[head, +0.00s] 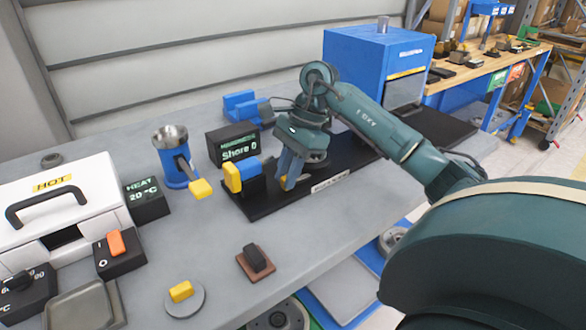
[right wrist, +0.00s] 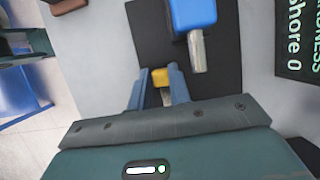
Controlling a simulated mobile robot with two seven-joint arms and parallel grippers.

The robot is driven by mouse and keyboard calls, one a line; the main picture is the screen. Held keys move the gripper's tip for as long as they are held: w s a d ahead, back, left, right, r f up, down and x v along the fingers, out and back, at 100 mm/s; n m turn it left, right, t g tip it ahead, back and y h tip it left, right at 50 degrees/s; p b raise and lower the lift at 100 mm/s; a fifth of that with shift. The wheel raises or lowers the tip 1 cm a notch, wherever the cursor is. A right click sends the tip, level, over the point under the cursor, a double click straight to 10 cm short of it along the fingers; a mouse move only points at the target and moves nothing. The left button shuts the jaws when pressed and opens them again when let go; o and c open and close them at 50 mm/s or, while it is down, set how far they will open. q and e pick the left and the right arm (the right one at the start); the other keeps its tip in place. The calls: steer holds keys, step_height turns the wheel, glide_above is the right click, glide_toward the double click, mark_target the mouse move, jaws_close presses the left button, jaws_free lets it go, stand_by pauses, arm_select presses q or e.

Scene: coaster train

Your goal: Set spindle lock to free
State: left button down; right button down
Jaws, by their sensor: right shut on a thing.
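A black base plate (head: 245,208) on the grey bench carries a blue block with a yellow end (head: 233,177). A small yellow piece (head: 284,182), perhaps the spindle lock, sits on the plate to the block's right. My right gripper (head: 288,181) points down over the plate, shut on this yellow piece. In the right wrist view the yellow piece (right wrist: 161,79) shows between the two blue-grey fingers, with a blue body and grey shaft (right wrist: 195,45) above it. The fingers hide most of the yellow piece, so its setting cannot be told. My left gripper is out of view.
A display reading "Shore 0" (head: 233,145) stands behind the plate. A blue cup device with a yellow handle (head: 176,178) and a white HOT box (head: 60,205) stand left. A blue machine (head: 362,60) stands at the back right.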

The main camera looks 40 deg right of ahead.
steer(key=shift+a, duration=0.55)
steer(key=c, duration=1.5)
jaws_free()
steer(key=shift+w+a, duration=0.1)
steer(key=shift+o, duration=1.1)
